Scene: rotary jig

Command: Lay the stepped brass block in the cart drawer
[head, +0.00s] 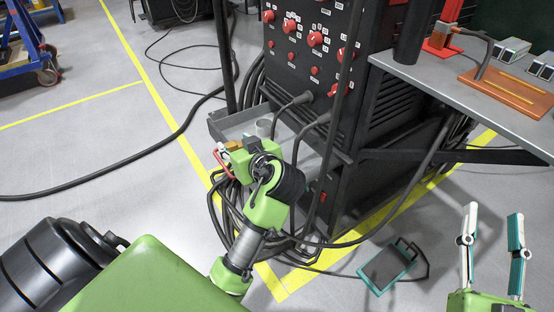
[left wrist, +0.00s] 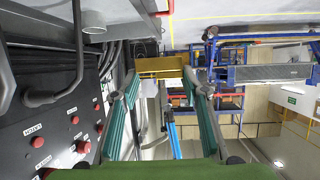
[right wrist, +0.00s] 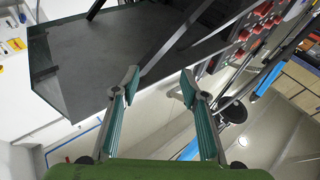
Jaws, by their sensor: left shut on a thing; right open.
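The stepped brass block (head: 233,145) is held by my left gripper (head: 229,152) near the front edge of the grey cart drawer (head: 234,124). In the left wrist view the yellow brass block (left wrist: 160,66) lies across between the fingertips, which are shut on it. The drawer is open under the dark control cabinet, and my left arm hides part of it. I cannot tell the exact height of the block over the drawer edge. My right gripper (head: 493,216) is open and empty at the lower right; it also shows empty in the right wrist view (right wrist: 160,80).
A light grey cup (head: 263,128) stands in the drawer. The cabinet (head: 310,60) with red knobs rises behind it, with black cables in front. A grey bench (head: 440,83) holds an orange-brown board (head: 510,93) at right. A teal-edged pedal (head: 390,266) lies on the floor.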

